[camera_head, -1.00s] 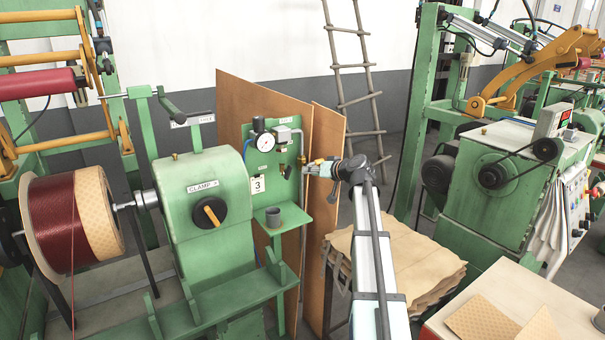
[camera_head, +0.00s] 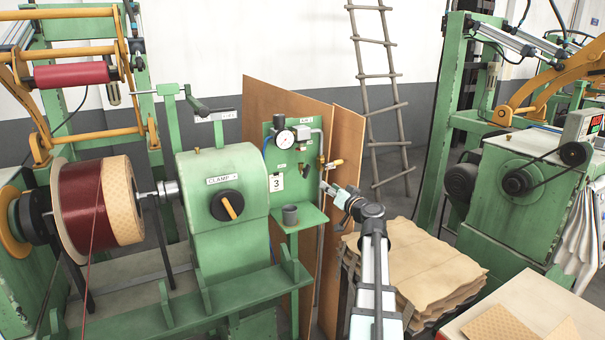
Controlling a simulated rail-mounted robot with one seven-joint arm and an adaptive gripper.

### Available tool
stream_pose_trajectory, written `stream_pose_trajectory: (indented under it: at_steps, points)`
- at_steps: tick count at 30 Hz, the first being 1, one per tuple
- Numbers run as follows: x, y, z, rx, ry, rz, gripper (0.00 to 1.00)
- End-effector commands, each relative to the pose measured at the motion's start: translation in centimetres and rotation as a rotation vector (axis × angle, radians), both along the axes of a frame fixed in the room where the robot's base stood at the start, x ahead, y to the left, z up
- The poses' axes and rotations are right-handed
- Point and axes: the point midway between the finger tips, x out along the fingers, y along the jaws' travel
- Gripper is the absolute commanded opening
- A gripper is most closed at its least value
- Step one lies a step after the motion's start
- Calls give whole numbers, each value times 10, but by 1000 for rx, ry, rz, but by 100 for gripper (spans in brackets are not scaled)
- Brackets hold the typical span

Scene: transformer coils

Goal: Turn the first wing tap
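A green panel (camera_head: 270,155) carries a round gauge, a card with the number 3 and pipe fittings. A tap with a yellow-orange handle (camera_head: 334,163) sticks out at the panel's right side, on the pipe. A smaller brass-coloured fitting (camera_head: 301,168) sits left of it on the panel. Which of these is the first wing tap, I cannot tell. My gripper (camera_head: 327,187) points up-left, just below the yellow-orange handle, and appears apart from it. Its fingers are too small to show whether they are open, and I see nothing held.
A small shelf (camera_head: 312,215) with a grey cup (camera_head: 290,214) juts out below the panel. The green CLAMP A machine (camera_head: 200,185) stands left. Brown boards (camera_head: 256,100) stand behind the panel. Stacked brown sheets (camera_head: 430,262) lie right of my arm. A ladder (camera_head: 363,85) leans behind.

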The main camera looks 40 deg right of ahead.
Motion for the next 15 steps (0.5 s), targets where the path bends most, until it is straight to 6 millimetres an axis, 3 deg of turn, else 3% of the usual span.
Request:
stream_pose_trajectory:
  at_steps: [15]
  points:
    - [102, -17, 3, 1, 2, 3, 39]
